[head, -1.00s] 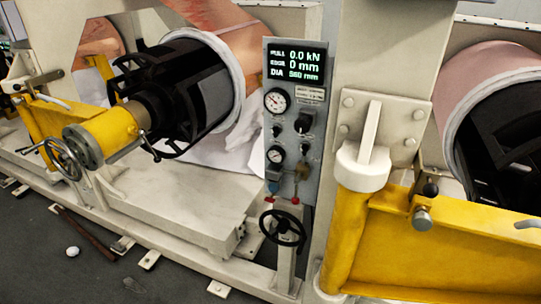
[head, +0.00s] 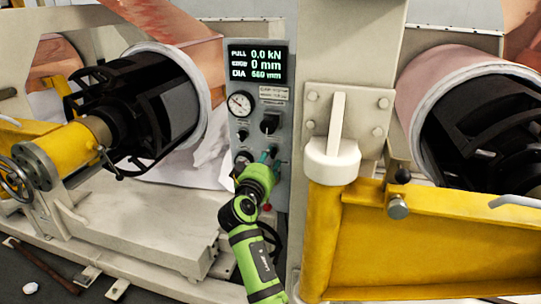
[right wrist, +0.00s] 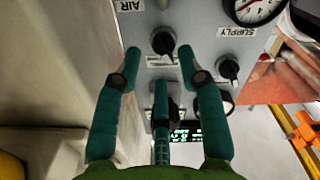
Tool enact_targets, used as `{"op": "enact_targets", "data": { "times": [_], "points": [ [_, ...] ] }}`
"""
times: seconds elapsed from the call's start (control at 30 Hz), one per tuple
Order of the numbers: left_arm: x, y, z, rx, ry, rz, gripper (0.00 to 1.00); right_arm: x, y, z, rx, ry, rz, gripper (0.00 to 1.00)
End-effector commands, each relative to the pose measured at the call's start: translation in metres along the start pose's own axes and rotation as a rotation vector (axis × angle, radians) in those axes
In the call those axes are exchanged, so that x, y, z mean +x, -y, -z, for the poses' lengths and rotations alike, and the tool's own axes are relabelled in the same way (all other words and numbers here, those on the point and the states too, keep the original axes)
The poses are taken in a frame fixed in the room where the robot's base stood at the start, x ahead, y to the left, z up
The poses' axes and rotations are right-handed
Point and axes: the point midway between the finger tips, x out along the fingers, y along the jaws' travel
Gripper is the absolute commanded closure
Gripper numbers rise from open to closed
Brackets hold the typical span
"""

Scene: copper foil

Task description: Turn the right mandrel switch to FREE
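A grey control panel (head: 283,180) carries a large black switch (head: 270,122) and two small black knobs below it. The right small knob (right wrist: 162,40) has a white label beside it that I cannot read. In the head view my right gripper (head: 264,158) is in front of the panel's lower right and largely covers that knob. In the right wrist view, which is upside down, my right gripper (right wrist: 160,54) is open, its teal fingers on both sides of the knob with gaps visible. The knob's set position is unclear. My left gripper is out of view.
The left small knob (right wrist: 228,68), a gauge (right wrist: 253,8) and the large switch (right wrist: 168,98) are close around the fingers. A cream post stands right of the panel, with a yellow arm (head: 420,240) beyond. A black mandrel (head: 130,100) is at left.

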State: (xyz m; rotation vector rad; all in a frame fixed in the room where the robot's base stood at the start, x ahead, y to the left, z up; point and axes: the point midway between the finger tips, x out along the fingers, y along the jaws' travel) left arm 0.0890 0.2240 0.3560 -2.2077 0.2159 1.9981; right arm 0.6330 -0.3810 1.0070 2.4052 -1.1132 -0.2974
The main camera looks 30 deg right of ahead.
Motion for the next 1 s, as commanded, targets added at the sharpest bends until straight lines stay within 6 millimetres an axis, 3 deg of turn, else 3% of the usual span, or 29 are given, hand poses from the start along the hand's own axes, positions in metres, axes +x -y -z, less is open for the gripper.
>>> {"op": "enact_targets", "data": {
  "times": [0.2, 0.5, 0.53, 0.6, 0.63, 1.0],
  "points": [
    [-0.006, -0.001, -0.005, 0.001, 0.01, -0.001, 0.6, 0.024, 0.0, 0.0, -0.001, 0.0, 0.001, 0.6],
    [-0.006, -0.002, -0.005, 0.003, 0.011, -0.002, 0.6, 0.027, 0.001, -0.001, 0.0, 0.0, 0.003, 0.6],
    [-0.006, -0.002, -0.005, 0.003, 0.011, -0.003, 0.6, 0.027, 0.001, -0.001, 0.0, 0.0, 0.003, 0.64],
    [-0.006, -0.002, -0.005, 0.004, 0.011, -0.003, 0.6, 0.027, 0.001, -0.001, 0.0, 0.0, 0.003, 0.92],
    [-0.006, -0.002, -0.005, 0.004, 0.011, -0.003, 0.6, 0.027, 0.001, -0.001, 0.0, 0.0, 0.003, 1.0],
    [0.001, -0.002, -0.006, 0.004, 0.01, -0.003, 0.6, 0.026, 0.002, -0.002, 0.02, 0.0, 0.003, 1.0]
  ]
}}
